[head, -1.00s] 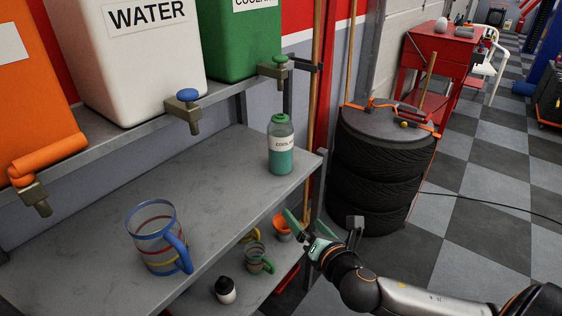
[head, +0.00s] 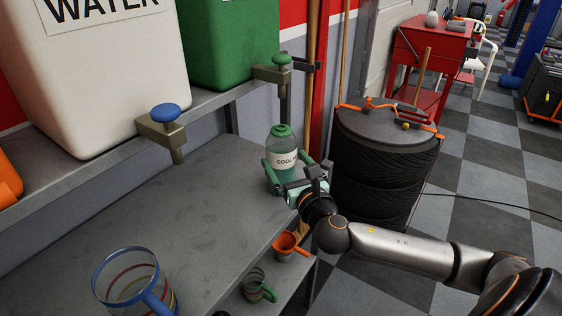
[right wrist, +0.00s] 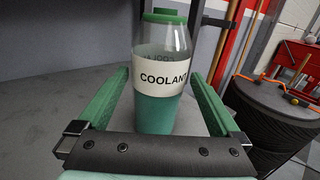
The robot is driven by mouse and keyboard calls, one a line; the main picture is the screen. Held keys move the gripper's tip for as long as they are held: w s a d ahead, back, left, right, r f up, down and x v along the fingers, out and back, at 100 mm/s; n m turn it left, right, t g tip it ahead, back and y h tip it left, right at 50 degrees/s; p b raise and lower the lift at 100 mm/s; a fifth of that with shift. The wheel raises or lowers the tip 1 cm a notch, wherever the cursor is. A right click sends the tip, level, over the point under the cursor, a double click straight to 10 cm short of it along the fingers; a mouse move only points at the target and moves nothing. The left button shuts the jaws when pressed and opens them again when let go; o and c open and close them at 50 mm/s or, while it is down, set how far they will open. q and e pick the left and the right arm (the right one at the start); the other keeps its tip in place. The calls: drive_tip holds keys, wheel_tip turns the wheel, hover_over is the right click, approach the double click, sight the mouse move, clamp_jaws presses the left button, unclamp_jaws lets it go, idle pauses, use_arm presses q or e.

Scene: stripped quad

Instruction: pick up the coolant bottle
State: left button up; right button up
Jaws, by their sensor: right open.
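The coolant bottle (head: 284,153) stands upright on the upper grey shelf, near its right end. It is clear with a green cap, a white COOLANT label and green liquid. In the right wrist view the bottle (right wrist: 163,80) stands between the two green fingers. My right gripper (head: 283,174) is open around the lower part of the bottle, and it also shows in the right wrist view (right wrist: 160,100). A gap shows between each finger and the bottle there. My left gripper is not in view.
A clear mug (head: 125,280) stands at the shelf's front left. An orange funnel-like cup (head: 287,247) and a green-handled mug (head: 256,285) sit below. Stacked tyres (head: 383,165) stand right.

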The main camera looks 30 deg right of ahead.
drive_tip(key=x, duration=0.6)
drive_tip(key=shift+w+r, duration=0.1)
drive_tip(key=shift+r, duration=0.1)
drive_tip(key=shift+c, duration=0.4)
clamp_jaws()
drive_tip(key=shift+r, duration=0.15)
idle(0.3)
